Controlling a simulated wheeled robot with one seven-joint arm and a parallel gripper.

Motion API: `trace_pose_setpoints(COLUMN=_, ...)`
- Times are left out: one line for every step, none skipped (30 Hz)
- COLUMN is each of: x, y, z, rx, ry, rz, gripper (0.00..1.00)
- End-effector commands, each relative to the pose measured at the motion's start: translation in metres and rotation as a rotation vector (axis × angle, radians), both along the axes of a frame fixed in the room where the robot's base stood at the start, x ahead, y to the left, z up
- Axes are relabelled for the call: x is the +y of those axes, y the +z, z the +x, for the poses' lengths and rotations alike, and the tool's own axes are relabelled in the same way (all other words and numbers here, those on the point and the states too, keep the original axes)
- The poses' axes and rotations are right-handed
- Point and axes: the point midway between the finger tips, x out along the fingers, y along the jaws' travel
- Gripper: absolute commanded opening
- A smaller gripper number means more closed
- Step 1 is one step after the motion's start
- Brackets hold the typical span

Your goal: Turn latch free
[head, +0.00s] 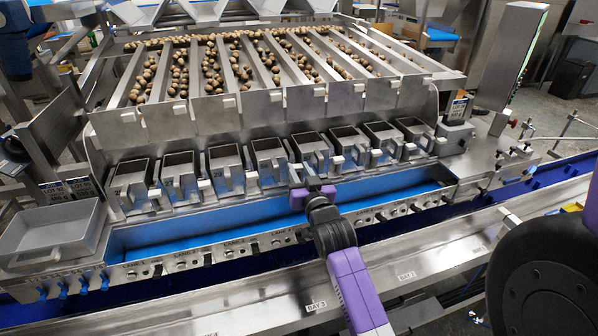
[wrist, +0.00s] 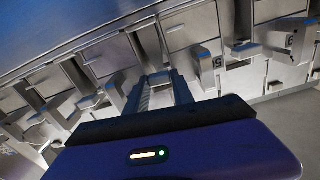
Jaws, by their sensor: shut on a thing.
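A row of several open-topped metal buckets (head: 226,168) hangs below the feeder, each with grey latch or handle parts on its front. My gripper (head: 299,174) is at the front of the middle buckets, reaching over the blue belt. In the wrist view my gripper (wrist: 160,88) is shut on a grey metal latch piece (wrist: 158,97) that stands out from a bucket front. The fingers cover its sides, and I cannot tell how far it is turned. Other latches (wrist: 290,42) show at right, marked with numbers.
A blue belt (head: 170,236) runs below the buckets, with a steel rail of lane labels (head: 220,253) in front. A grey tray (head: 52,235) stands at left. Feeder channels (head: 240,65) above hold brown round items. A black round object (head: 540,275) fills the lower right.

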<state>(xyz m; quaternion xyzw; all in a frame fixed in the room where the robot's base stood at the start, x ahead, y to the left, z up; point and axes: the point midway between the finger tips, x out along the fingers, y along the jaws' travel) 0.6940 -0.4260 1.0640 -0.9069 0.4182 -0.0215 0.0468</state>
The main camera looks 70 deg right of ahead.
Motion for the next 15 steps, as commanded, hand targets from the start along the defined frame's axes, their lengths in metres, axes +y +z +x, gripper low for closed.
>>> trace_pose_setpoints(x=0.0002, y=-0.0006, z=0.0001, rx=-0.021, ry=0.0, rz=0.018, gripper=0.0)
trace_pose_setpoints(x=0.0002, y=-0.0006, z=0.0001, rx=-0.038, ry=0.001, rz=0.032, gripper=0.0)
trace_pose_setpoints(x=0.0002, y=-0.0007, z=0.0001, rx=-0.062, ry=0.001, rz=0.053, gripper=0.0)
trace_pose_setpoints(x=0.0, y=-0.0007, z=-0.0002, rx=-0.081, ry=0.0, rz=0.067, gripper=0.0)
trace_pose_setpoints(x=-0.0001, y=-0.0008, z=-0.0003, rx=-0.1, ry=0.0, rz=0.084, gripper=0.0)
trace_pose_setpoints(x=-0.0001, y=-0.0009, z=-0.0002, rx=-0.128, ry=0.001, rz=0.108, gripper=0.0)
trace_pose_setpoints(x=-0.0001, y=-0.0009, z=-0.0001, rx=-0.148, ry=0.001, rz=0.125, gripper=0.0)
trace_pose_setpoints(x=-0.0002, y=-0.001, z=-0.0002, rx=-0.17, ry=0.001, rz=0.143, gripper=0.0)
trace_pose_setpoints(x=-0.0004, y=-0.0012, z=-0.0004, rx=-0.199, ry=0.001, rz=0.169, gripper=0.0)
trace_pose_setpoints(x=-0.0005, y=-0.0014, z=-0.0006, rx=-0.221, ry=0.001, rz=0.187, gripper=0.0)
trace_pose_setpoints(x=-0.0005, y=-0.0015, z=-0.0006, rx=-0.243, ry=0.001, rz=0.206, gripper=0.0)
trace_pose_setpoints(x=-0.0005, y=-0.0017, z=-0.0006, rx=-0.272, ry=0.001, rz=0.231, gripper=0.0)
trace_pose_setpoints(x=-0.0007, y=-0.0018, z=-0.0006, rx=-0.294, ry=0.001, rz=0.249, gripper=0.0)
trace_pose_setpoints(x=-0.0008, y=-0.0018, z=-0.0008, rx=-0.316, ry=0.001, rz=0.268, gripper=0.0)
trace_pose_setpoints(x=-0.0009, y=-0.0017, z=-0.0009, rx=-0.344, ry=0.001, rz=0.292, gripper=0.0)
